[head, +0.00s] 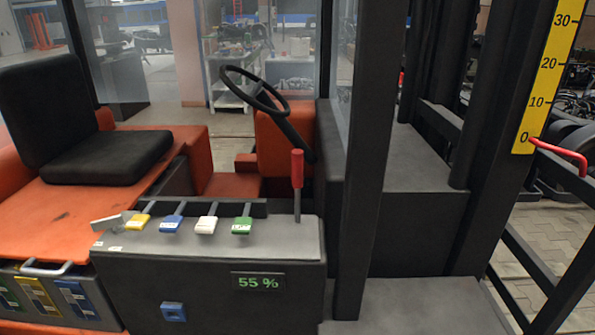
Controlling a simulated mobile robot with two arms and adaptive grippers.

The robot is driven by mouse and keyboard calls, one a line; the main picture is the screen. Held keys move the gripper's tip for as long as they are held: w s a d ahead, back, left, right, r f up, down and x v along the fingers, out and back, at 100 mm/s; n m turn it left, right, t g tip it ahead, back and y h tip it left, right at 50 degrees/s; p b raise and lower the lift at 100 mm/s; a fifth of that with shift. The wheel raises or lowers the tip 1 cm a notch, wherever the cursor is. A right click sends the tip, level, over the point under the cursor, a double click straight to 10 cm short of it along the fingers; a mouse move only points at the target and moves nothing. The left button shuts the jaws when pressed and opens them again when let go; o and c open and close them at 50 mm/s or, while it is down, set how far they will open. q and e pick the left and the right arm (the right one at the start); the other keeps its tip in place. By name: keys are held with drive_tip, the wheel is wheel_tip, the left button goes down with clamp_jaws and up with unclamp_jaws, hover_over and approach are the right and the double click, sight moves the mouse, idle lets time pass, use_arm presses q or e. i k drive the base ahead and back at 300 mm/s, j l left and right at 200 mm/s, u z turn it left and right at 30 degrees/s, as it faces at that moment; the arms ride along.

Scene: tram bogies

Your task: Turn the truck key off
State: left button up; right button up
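The truck's grey control console (200,280) fills the lower middle of the head view. A small flat grey piece (107,222) sits tilted at the console's left end, beside small pale labels; it looks like the key, but I cannot tell for sure or read its position. A blue square fitting (173,312) with a dark centre is on the console's front face. A display (258,282) there shows 55 % in green. Neither of my grippers is in view.
Yellow (138,221), blue (172,222), white (206,225) and green (242,225) levers line the console. A red-handled lever (297,170) stands upright at its right. Behind are a black seat (105,157) and steering wheel (255,90). A dark post (368,160) rises right of the console.

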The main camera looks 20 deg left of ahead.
sight(117, 221)
drive_tip(key=u, duration=1.7)
drive_tip(key=j, duration=0.25)
drive_tip(key=i+j, duration=0.15)
drive_tip(key=i+j+z, duration=0.1)
drive_tip(key=j+z, duration=0.35)
drive_tip(key=j, duration=0.15)
drive_tip(key=j+z, duration=0.45)
drive_tip(key=k+j, duration=0.05)
drive_tip(key=j, duration=0.05)
